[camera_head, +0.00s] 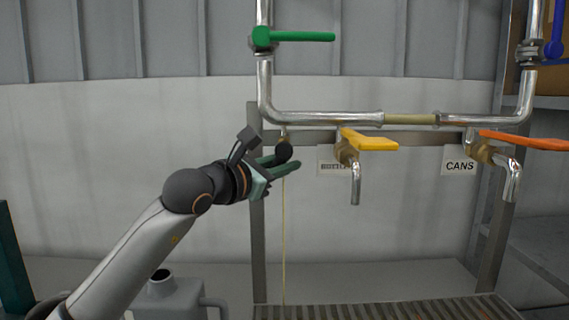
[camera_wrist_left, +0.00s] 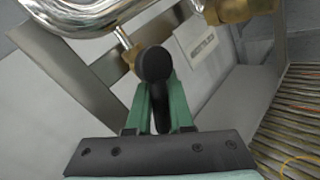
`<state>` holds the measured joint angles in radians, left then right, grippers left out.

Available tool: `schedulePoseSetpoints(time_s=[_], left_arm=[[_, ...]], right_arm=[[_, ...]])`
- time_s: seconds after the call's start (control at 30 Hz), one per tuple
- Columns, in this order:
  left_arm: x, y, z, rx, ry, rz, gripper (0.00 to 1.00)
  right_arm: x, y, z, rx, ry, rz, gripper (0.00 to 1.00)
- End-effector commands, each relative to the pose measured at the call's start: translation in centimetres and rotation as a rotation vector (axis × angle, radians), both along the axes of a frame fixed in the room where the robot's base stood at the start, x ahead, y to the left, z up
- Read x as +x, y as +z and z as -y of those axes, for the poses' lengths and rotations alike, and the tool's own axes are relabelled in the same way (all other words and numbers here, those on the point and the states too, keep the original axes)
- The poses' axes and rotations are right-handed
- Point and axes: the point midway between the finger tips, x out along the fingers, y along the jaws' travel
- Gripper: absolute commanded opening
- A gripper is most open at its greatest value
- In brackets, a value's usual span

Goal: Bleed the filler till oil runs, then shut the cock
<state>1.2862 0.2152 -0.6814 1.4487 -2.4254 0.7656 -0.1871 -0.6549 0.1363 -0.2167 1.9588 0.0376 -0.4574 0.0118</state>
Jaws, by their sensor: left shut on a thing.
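The bleed cock hangs under the left end of the horizontal pipe, its black handle (camera_head: 284,151) at my left gripper (camera_head: 283,166). The gripper's green fingers are shut on this handle. In the left wrist view the round black knob (camera_wrist_left: 155,64) stands up between the fingers, with a brass fitting (camera_wrist_left: 131,50) just behind it. A thin straight yellowish stream of oil (camera_head: 284,235) runs down below the cock to the grating. The handle's exact angle is partly hidden by the fingers. My right gripper is in neither view.
A yellow-handled tap (camera_head: 369,140) and an orange-handled tap (camera_head: 524,139) by the CANS label (camera_head: 460,160) stand to the right. A green valve lever (camera_head: 304,36) is above, a blue one (camera_head: 554,45) upper right. A grey jug (camera_head: 174,297) stands lower left; slatted grating (camera_head: 390,312) lies below.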

Motion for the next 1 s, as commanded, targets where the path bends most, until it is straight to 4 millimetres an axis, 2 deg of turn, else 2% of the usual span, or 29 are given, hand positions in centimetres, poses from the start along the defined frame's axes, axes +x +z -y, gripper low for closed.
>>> schedulePoseSetpoints(time_s=[0.67, 1.0], left_arm=[[0.1, 0.3, -0.3, 0.035, 0.005, 0.007, 0.0], [0.1, 0.8, -0.9, 0.217, 0.005, 0.009, 0.0]], right_arm=[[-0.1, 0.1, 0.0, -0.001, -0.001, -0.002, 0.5], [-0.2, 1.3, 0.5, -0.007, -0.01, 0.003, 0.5]])
